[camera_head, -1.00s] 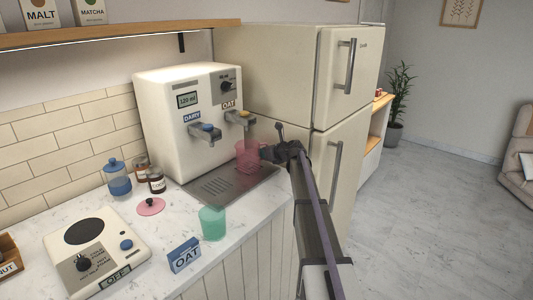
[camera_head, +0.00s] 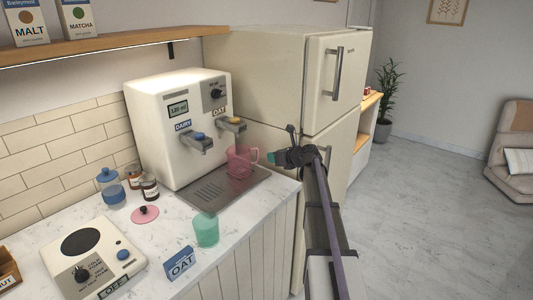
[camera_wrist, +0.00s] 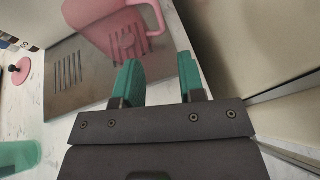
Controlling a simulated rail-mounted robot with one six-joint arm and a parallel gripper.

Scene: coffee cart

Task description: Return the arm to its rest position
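My gripper (camera_head: 272,157) is beside the pink cup (camera_head: 239,162), to its right in the head view, with the arm reaching up from the bottom right. In the wrist view, the two green fingers of my gripper (camera_wrist: 164,85) stand apart with nothing between them. The pink cup with its handle (camera_wrist: 105,25) is ahead of the fingers there, apart from them. The cup stands on the drip tray (camera_head: 207,195) under the dispenser's taps.
The dispenser (camera_head: 160,130) stands behind the tray and the fridge (camera_head: 285,80) behind my arm.

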